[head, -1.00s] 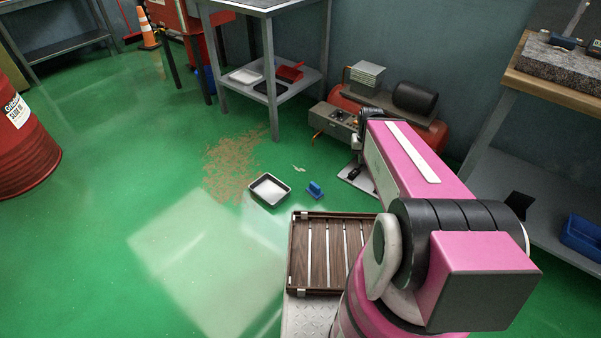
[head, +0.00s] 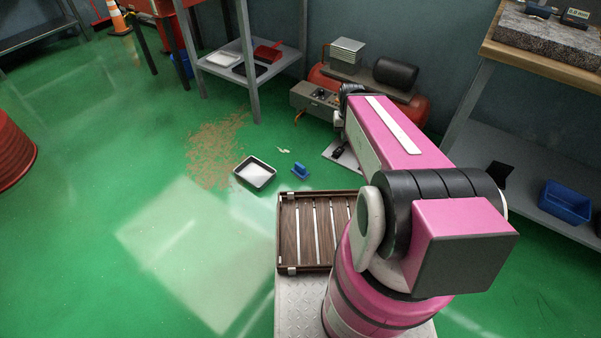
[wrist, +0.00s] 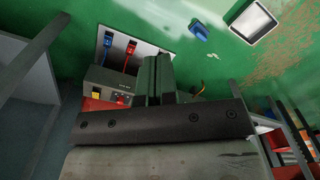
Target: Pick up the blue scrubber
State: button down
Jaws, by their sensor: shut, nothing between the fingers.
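The blue scrubber (head: 300,171) lies on the green floor, just right of a small black-rimmed tray (head: 255,172) with a pale inside. In the wrist view the scrubber (wrist: 199,31) shows near the top, beside the tray (wrist: 252,20). My gripper (wrist: 158,78) shows in the wrist view with its fingers together and nothing between them. It is apart from the scrubber, which lies up and right of the fingertips in that view. In the head view my pink arm hides most of the gripper.
A slatted wooden deck (head: 315,232) is on my base in front. Brown debris (head: 213,150) is spread left of the tray. A red compressor (head: 400,108) and a grey shelf table (head: 245,70) stand behind. A workbench (head: 540,66) is at right.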

jog(key=c, duration=1.4)
grip_release()
jog(key=shift+w, duration=0.1)
jog(key=shift+c, duration=0.2)
jog(key=o, duration=0.6)
jog(key=shift+n, duration=0.4)
jog(key=w+f, duration=0.1)
jog(key=w, duration=0.1)
jog(key=w+a+f, duration=0.1)
jog(key=w+f, duration=0.1)
jog(key=shift+w+f, duration=0.2)
jog(key=n, duration=0.8)
send_over(300, 165)
jog(key=f, duration=3.7)
jog(key=shift+w+f, duration=0.2)
jog(key=shift+f, duration=0.15)
jog(key=shift+s+f, duration=0.15)
jog(key=shift+f, duration=2.55)
jog(key=shift+s+f, duration=0.1)
jog(key=shift+f, duration=2.55)
